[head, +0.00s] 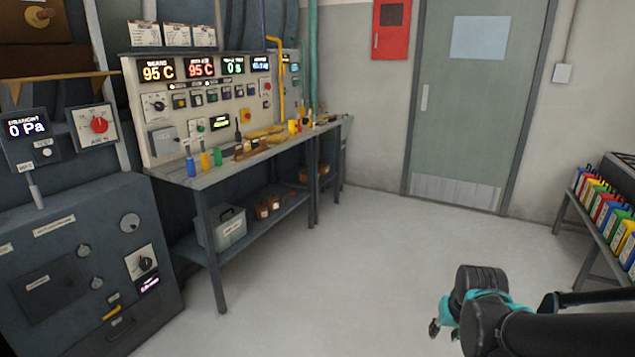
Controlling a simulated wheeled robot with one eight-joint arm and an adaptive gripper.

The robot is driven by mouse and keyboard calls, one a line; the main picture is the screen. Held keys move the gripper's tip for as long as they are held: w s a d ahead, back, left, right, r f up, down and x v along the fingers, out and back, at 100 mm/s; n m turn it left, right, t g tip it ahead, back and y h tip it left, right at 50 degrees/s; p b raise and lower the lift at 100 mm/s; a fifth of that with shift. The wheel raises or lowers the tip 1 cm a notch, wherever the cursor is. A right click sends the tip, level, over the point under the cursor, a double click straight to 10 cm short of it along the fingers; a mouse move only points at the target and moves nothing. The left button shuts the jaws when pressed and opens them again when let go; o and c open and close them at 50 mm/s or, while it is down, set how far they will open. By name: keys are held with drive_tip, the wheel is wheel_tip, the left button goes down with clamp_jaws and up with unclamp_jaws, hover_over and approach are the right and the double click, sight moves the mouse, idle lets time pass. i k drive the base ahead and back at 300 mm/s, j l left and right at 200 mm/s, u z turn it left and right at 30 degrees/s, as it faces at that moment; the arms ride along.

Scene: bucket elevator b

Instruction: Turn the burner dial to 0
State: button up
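The burner dial cannot be told for sure, as most labels are too small to read. A black knob on a white plate (145,263) sits on the dark cabinet front at lower left, above a small lit display. Another black knob on a white plate (155,105) is on the upright panel above the bench. A red knob on a white plate (99,125) is at left, beside a "0 Pa" display. My gripper (437,328), black and teal, is at bottom right over the floor, far from all these dials. Its fingers are mostly hidden, and nothing held is visible.
A grey workbench (180,178) with bottles and tools runs along the back left wall. A toolbox (222,230) stands on its lower shelf. A rack of coloured binders (604,210) is at right. A door (465,110) is at the back. The middle floor is clear.

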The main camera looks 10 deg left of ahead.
sight(159, 106)
drive_tip(key=i+j+u, duration=0.15)
drive_tip(key=i+u, duration=0.8)
drive_tip(key=i+l+u, duration=0.3)
drive_tip(key=i+u, duration=0.2)
drive_tip(key=i+l+u, duration=0.5)
